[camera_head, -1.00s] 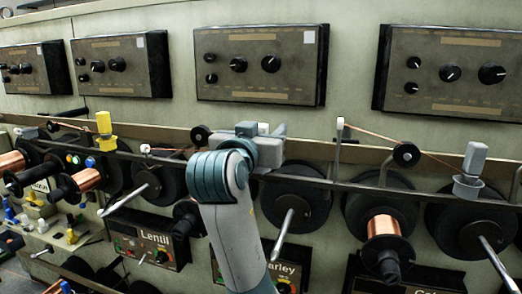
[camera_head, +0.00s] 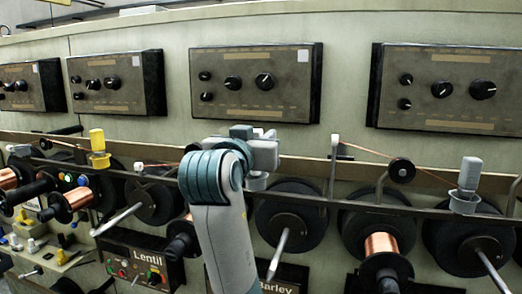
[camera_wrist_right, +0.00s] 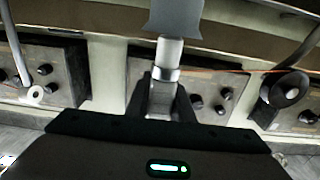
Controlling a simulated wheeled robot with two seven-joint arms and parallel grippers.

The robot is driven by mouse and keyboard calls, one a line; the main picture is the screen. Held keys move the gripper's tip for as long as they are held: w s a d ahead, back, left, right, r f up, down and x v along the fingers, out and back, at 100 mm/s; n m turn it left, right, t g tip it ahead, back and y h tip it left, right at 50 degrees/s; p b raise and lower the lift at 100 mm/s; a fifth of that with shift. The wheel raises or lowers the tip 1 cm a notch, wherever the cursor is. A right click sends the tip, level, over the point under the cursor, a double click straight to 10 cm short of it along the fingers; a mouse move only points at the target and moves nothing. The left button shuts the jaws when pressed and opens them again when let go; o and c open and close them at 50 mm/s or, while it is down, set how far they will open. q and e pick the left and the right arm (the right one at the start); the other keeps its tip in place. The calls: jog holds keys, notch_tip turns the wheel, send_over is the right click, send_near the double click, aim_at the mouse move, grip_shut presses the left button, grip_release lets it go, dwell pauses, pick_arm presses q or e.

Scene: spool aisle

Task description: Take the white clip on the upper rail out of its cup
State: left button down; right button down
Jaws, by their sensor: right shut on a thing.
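My right gripper (camera_head: 262,152) is at the upper rail (camera_head: 300,197), in the middle of the head view. A grey cup (camera_head: 257,182) on the rail shows just below it. In the right wrist view the right gripper (camera_wrist_right: 165,95) is shut on the white clip (camera_wrist_right: 169,53), a pale, upright cylinder with a grey band. The clip's far end meets the grey cup (camera_wrist_right: 178,15) at the top edge of that view. I cannot tell how deep the end sits in the cup. In the head view the gripper hides most of the clip. My left gripper is not in view.
A yellow clip (camera_head: 97,140) stands in a cup to the left, and a grey clip (camera_head: 469,173) in a cup to the right. A white-topped post (camera_head: 334,160) and a thread roller (camera_head: 401,170) stand right of the gripper. Black-and-copper spools (camera_head: 381,248) hang below.

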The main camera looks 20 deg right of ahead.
notch_tip(320, 180, up, 16)
jog(key=b, duration=0.5)
jog(key=shift+f, duration=0.2)
